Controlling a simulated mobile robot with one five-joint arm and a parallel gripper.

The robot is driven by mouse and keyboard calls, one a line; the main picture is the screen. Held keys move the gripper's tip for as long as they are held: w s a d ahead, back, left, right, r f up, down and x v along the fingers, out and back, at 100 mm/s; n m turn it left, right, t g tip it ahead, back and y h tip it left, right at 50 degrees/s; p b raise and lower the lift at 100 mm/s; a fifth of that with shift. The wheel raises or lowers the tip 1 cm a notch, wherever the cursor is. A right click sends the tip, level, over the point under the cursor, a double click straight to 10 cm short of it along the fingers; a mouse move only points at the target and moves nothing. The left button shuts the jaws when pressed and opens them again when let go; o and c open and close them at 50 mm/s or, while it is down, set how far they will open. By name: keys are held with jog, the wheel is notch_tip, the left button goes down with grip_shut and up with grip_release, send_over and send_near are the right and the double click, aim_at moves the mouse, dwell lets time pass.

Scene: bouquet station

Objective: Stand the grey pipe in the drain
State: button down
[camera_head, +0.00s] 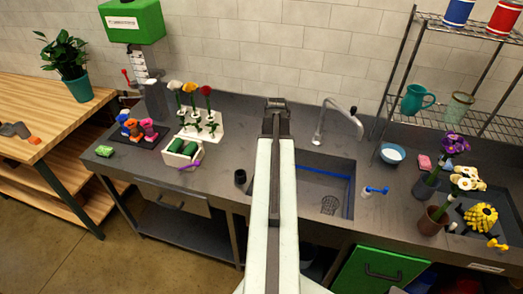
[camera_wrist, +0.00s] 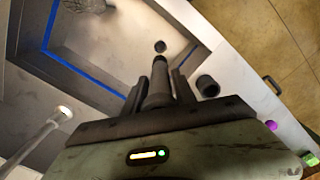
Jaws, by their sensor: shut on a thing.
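My gripper (camera_wrist: 158,80) is shut on the grey pipe (camera_wrist: 159,72), a dark grey tube between the two fingers in the wrist view. The pipe's far end points at the pale sink area. A small dark round spot (camera_wrist: 160,46) shows just past that end; I cannot tell whether it is a hole. The round drain grate (camera_head: 330,205) lies on the sink floor in the head view, and part of it shows at the wrist view's top edge (camera_wrist: 88,5). In the head view my arm hides the pipe and fingers.
The sink (camera_head: 310,192) has a blue line around its inside and a faucet (camera_head: 338,112) behind it. A short dark open cylinder (camera_head: 240,177) stands on the counter left of my arm. A blue-capped bottle (camera_head: 372,191) and flower pots stand right of the sink.

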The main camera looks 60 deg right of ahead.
notch_tip(320, 180, down, 4)
jog(key=b, duration=0.4)
notch_tip(320, 180, down, 18)
jog(key=b, duration=1.8)
dwell(0.4)
jog(key=shift+w, duration=0.1)
dwell(0.7)
jog(key=shift+f+b, duration=0.75)
jog(key=shift+b, duration=0.05)
jog(key=shift+f, duration=0.25)
jog(key=shift+f+b, duration=0.65)
jog(key=shift+b, duration=0.25)
